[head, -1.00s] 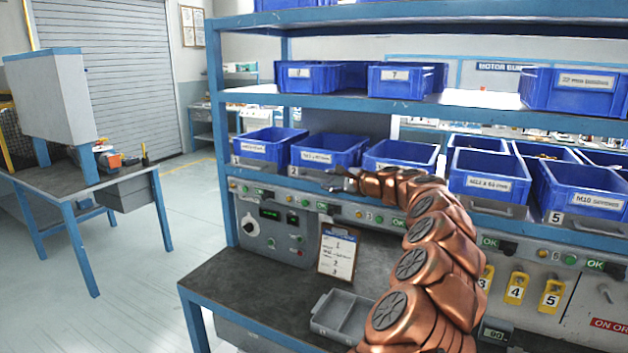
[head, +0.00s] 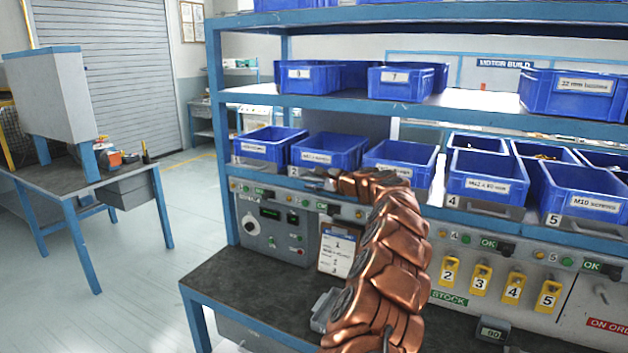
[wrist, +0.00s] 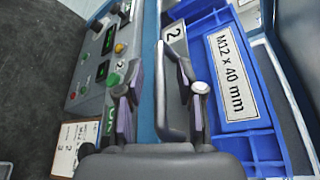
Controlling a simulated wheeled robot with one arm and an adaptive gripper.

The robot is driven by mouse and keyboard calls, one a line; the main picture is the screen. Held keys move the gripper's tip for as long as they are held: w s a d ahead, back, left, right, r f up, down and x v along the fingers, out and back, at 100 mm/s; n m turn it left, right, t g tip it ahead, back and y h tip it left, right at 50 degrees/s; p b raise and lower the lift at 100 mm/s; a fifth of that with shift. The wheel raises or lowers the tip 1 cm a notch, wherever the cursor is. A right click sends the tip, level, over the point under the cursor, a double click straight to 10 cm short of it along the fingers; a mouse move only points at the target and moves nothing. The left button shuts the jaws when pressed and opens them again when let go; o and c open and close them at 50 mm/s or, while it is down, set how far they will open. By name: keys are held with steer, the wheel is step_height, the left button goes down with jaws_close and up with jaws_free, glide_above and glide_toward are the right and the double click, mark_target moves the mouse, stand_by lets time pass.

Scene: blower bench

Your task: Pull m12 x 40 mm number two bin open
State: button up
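The blue bin labelled M12 x 40 mm (wrist: 272,125) fills the right of the wrist view, with a number 2 tag (wrist: 174,33) beside its label. In the head view it is the second bin (head: 325,150) from the left on the middle shelf. A grey bar handle (wrist: 160,90) runs along its front. My gripper (wrist: 162,88) is open, with one finger on each side of the handle and a gap visible on the left side. Contact on the right side is unclear. In the head view my gripper (head: 316,181) is small and low in front of bin two.
Other blue bins flank it, one to the left (head: 268,146) and one to the right (head: 400,160). A control panel (head: 270,227) with knobs and lights lies below the shelf. A clipboard (head: 337,247) hangs there. A dark worktop (head: 245,285) extends beneath.

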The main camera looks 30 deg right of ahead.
jaws_close()
stand_by(0.4)
stand_by(0.4)
